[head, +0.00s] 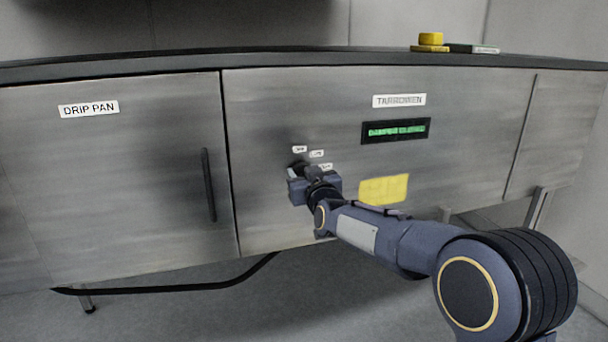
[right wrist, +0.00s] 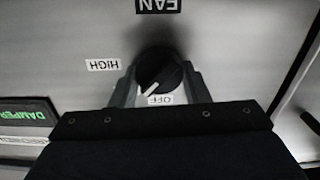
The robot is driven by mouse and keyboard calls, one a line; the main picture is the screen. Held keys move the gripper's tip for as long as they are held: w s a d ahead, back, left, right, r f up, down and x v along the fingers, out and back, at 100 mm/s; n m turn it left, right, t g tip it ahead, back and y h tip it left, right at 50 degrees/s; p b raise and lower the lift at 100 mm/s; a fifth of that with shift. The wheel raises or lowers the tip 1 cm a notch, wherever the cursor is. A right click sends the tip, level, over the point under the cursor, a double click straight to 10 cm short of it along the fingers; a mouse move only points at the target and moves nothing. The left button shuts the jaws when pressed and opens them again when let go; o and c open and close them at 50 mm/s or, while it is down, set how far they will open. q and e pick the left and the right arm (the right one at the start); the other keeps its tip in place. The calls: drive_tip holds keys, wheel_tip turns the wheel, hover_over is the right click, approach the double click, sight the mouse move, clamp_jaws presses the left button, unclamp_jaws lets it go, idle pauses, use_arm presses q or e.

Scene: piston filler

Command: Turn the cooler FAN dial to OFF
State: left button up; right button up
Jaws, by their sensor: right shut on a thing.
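The black round FAN dial (right wrist: 158,68) is on the steel front panel. It shows in the right wrist view, where the picture is upside down. Its white pointer line points to the lower left in that view, close to the OFF label (right wrist: 160,99) and on the side of the HIGH label (right wrist: 102,65). My right gripper (right wrist: 158,88) is shut on the dial, one finger on each side. In the head view my right gripper (head: 301,178) is at the panel and mostly hides the dial. My left gripper is not in view.
A display (head: 396,130) with green text and a yellow note (head: 383,189) are right of the dial. A DRIP PAN door (head: 110,170) with a dark vertical handle (head: 208,185) is at the left. Small yellow and green items (head: 431,43) lie on the counter top.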

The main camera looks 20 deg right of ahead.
drive_tip(key=n, duration=0.4)
drive_tip(key=shift+a+n+b, duration=0.15)
drive_tip(key=shift+n+b, duration=0.15)
drive_tip(key=shift+f+n+b, duration=0.1)
drive_tip(key=shift+n+b, duration=0.35)
drive_tip(key=shift+n, duration=1.35)
drive_tip(key=o, duration=1)
drive_tip(key=shift+s, duration=0.1)
